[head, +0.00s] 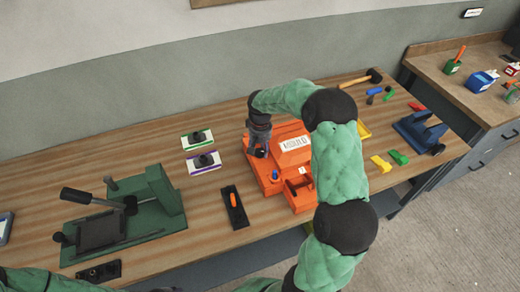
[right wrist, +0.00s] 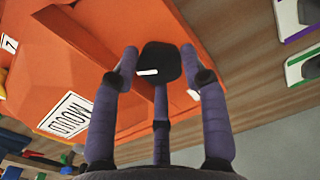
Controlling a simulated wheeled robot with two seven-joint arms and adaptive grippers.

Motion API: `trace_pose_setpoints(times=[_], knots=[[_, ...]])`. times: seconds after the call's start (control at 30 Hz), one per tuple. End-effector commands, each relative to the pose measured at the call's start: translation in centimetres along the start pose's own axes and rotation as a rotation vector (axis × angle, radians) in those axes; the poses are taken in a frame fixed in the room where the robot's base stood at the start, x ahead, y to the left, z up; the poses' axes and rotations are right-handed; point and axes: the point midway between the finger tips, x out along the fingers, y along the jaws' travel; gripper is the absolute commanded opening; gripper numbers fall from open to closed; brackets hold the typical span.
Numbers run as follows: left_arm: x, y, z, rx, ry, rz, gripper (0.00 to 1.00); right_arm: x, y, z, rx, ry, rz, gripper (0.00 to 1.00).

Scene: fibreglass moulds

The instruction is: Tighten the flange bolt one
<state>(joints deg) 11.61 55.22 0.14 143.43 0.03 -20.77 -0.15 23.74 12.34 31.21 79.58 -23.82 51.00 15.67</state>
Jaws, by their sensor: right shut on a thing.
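The orange mould (head: 292,150) stands on the wooden bench, with a white label on its sloped face. My right gripper (head: 258,148) reaches down onto its left rear part. In the right wrist view, the three fingers of my right gripper (right wrist: 158,75) are closed around a black bolt head (right wrist: 160,62) with a white mark, on the orange mould (right wrist: 70,65). The bolt's shank is hidden. A blue-topped bolt (head: 275,174) stands at the mould's front left. My left gripper is not in view; only part of its green arm shows at the bottom left.
A green vise-like fixture (head: 125,215) stands at left. A black tray with an orange-handled tool (head: 234,206) lies left of the mould. Two small labelled trays (head: 202,161) lie behind it. A mallet (head: 362,78), coloured blocks and a blue fixture (head: 420,132) are at right.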

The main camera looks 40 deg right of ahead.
Motion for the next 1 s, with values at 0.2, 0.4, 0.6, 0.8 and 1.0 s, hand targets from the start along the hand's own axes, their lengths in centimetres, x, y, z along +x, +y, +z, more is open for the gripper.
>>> trace_pose_setpoints(times=[0.2, 0.4, 0.6, 0.8, 1.0], knots=[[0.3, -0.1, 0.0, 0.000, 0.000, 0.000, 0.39, 0.0, 0.1, -0.1, 0.206, 0.002, 0.001, 0.12], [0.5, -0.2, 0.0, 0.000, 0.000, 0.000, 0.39, 0.0, 0.1, 0.0, 0.395, 0.002, 0.000, 0.12], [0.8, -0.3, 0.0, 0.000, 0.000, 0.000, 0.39, 0.0, 0.0, 0.0, 0.585, 0.001, 0.000, 0.12], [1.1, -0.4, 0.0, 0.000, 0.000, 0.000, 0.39, 0.1, 0.0, 0.0, 0.775, 0.000, 0.001, 0.12], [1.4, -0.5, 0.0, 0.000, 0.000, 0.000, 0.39, 0.1, 0.0, 0.0, 0.965, 0.000, 0.001, 0.12]])
